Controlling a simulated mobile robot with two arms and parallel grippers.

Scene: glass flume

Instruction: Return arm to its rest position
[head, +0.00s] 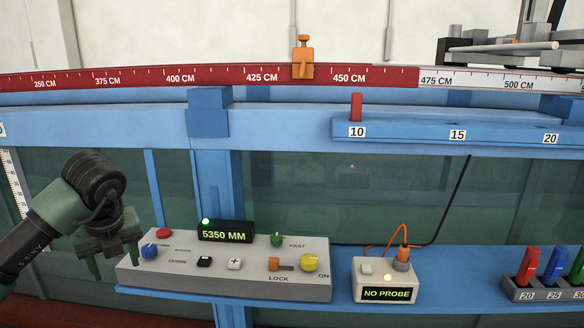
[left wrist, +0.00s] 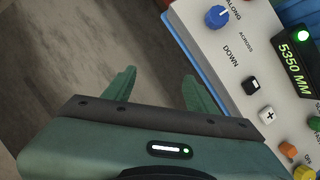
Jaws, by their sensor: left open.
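My left gripper (head: 114,264) hangs at the left of the head view, fingers pointing down, beside the left end of the grey control box (head: 210,282). In the left wrist view its two green fingers (left wrist: 153,92) are spread apart with nothing between them, over the floor. The control box shows to the right of the fingers in that view (left wrist: 228,66). My right gripper is in neither view.
The control box has knobs, buttons and a display (head: 225,231) reading 5350 MM. A probe box (head: 384,281) reads NO PROBE. A rack (head: 540,291) holds coloured probes at right. An orange pointer (head: 303,62) sits on the red scale (head: 215,77) above the blue beam (head: 285,128).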

